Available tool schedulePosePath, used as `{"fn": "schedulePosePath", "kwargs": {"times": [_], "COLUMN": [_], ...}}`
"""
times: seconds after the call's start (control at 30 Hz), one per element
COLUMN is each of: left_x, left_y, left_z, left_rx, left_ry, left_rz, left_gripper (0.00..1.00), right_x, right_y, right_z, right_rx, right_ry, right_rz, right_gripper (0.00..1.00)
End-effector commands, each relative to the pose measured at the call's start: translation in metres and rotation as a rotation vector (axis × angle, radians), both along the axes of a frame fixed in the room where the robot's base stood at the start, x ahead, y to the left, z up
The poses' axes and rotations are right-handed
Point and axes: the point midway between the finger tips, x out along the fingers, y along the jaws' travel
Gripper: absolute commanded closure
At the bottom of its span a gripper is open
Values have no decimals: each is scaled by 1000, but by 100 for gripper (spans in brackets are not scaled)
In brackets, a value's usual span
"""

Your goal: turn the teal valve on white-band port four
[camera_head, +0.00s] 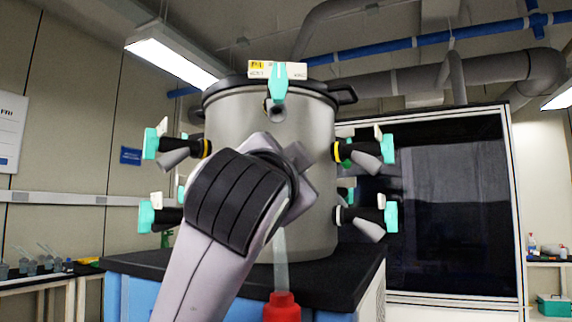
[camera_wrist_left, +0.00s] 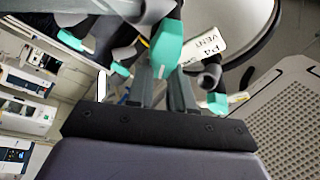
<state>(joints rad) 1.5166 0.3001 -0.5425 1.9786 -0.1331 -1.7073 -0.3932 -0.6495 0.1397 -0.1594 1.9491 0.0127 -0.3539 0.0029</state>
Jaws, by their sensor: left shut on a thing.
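The steel drum (camera_head: 232,118) carries ports with teal valves around its side. The upper left valve (camera_head: 151,144) and upper right valve (camera_head: 388,149) sit on yellow-band ports. A lower left valve (camera_head: 146,217) and lower right valve (camera_head: 391,217) sit below them; a pale band shows at the lower right port. My left arm covers the drum's front and hides its gripper in the head view. In the left wrist view my left gripper (camera_wrist_left: 161,82) is shut on a teal valve handle (camera_wrist_left: 167,45). Which port this is, I cannot tell. My right gripper is out of view.
A front top valve (camera_head: 279,83) stands below a label on the lid. Other teal valves (camera_wrist_left: 217,103) are close beside my fingers. A red-topped bottle with a pale spout (camera_head: 282,306) stands in front of the black bench top (camera_head: 335,278).

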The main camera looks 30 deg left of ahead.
Motion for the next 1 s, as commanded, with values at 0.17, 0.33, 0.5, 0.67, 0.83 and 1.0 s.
{"fn": "schedulePosePath", "kwargs": {"times": [0.17,0.33,0.5,0.67,0.83,1.0], "left_x": [0,1,1,1,1,1], "left_y": [-1,-1,-1,-1,-1,-1], "left_z": [-1,-2,-3,-3,-3,-3], "left_rx": [80,127,150,154,155,154], "left_ry": [54,85,98,102,103,102], "left_rz": [0,0,1,1,2,1], "left_gripper": [100,100,100,100,100,53], "right_x": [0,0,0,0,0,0], "right_y": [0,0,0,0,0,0], "right_z": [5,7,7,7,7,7], "right_rx": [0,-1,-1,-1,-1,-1], "right_ry": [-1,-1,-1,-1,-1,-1], "right_rz": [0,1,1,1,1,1], "right_gripper": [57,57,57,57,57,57]}}
